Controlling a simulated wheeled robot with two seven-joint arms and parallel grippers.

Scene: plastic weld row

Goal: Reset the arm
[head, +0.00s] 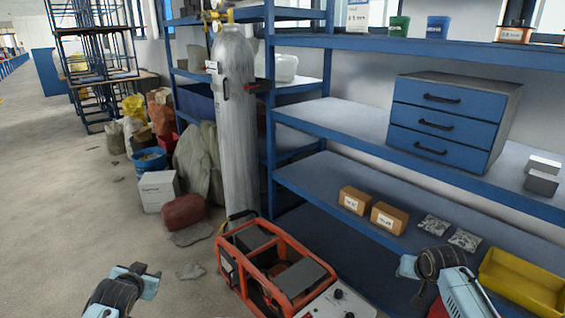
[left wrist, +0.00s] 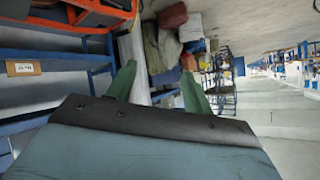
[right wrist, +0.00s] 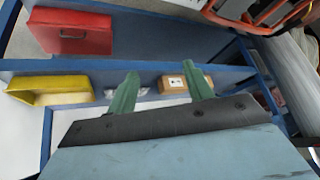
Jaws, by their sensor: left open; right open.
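My left gripper (left wrist: 160,85) is open, with its two green fingers apart and nothing between them. In the head view my left gripper (head: 146,282) is low at the left, above the bare floor. My right gripper (right wrist: 162,85) is also open and empty, its green fingers spread. In the head view my right arm is at the lower right, in front of the shelf. In the right wrist view its fingers point toward a shelf level with a cardboard box (right wrist: 186,82). No object is held in either gripper.
Blue shelving (head: 340,168) runs along the right, with a yellow bin (head: 522,283) beside my right arm. An orange-framed machine (head: 228,262) stands on the floor between my arms. A grey gas cylinder (head: 238,130) stands behind it. The floor at left is mostly clear.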

